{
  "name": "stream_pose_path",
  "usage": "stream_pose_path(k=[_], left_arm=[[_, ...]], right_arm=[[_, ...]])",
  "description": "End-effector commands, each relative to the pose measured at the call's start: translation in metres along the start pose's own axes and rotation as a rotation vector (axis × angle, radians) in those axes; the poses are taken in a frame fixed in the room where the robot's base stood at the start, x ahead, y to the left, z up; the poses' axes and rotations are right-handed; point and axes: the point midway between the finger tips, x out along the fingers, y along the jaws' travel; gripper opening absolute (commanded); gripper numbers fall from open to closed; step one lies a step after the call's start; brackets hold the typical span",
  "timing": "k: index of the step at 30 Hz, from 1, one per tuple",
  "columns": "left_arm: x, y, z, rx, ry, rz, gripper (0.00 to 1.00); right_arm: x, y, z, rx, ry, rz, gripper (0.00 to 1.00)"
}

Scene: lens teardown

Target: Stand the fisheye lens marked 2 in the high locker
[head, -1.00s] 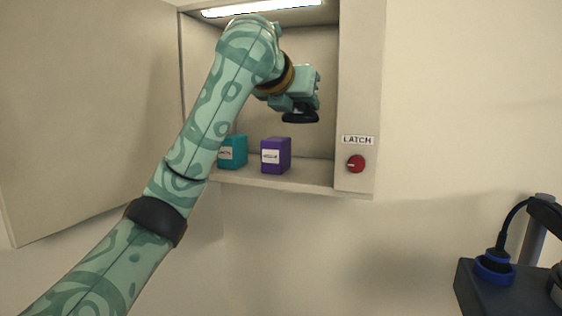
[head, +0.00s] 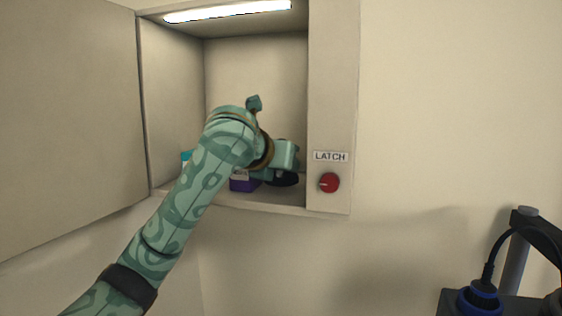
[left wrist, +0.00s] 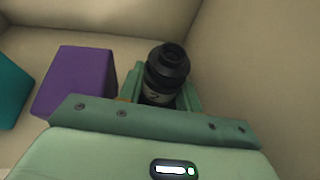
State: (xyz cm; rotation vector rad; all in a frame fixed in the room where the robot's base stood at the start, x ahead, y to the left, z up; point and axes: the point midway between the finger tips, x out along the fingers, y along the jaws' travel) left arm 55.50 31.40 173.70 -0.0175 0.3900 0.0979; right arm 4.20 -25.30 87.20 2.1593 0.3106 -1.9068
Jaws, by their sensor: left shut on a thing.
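The fisheye lens is black with a pale label that reads 2, seen in the left wrist view (left wrist: 168,66). My left gripper (left wrist: 165,97) is shut around it. In the head view the gripper (head: 283,168) is inside the open high locker (head: 255,75), low over its floor at the right. Only a dark edge of the lens (head: 287,181) shows below the gripper there. The lens looks about upright; I cannot tell whether it touches the locker floor. My right gripper is not in view.
A purple box (head: 243,185) stands just left of the lens, partly hidden by my arm. A teal box (head: 186,157) is further left. The locker door (head: 65,120) is open. A red latch knob (head: 330,183) is on the right post. Dark equipment (head: 510,300) stands lower right.

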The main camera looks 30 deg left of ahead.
Motion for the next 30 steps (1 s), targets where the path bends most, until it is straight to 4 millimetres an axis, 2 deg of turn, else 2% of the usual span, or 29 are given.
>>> stream_pose_path(k=[20,21,22,23,30], left_arm=[[0.004,0.000,-0.011,-0.002,-0.001,0.000,0.07],[0.005,0.000,-0.011,-0.001,0.000,0.000,0.45],[0.005,0.000,-0.011,-0.001,0.000,0.000,0.53],[0.005,0.000,-0.011,-0.001,0.000,0.000,0.56],[0.004,0.000,-0.011,-0.001,0.000,0.000,0.56]], right_arm=[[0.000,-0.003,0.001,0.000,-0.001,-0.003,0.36],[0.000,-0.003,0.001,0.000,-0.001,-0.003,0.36],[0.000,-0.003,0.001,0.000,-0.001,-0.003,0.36],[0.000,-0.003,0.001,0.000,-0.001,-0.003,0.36],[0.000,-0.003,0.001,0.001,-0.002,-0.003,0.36]])
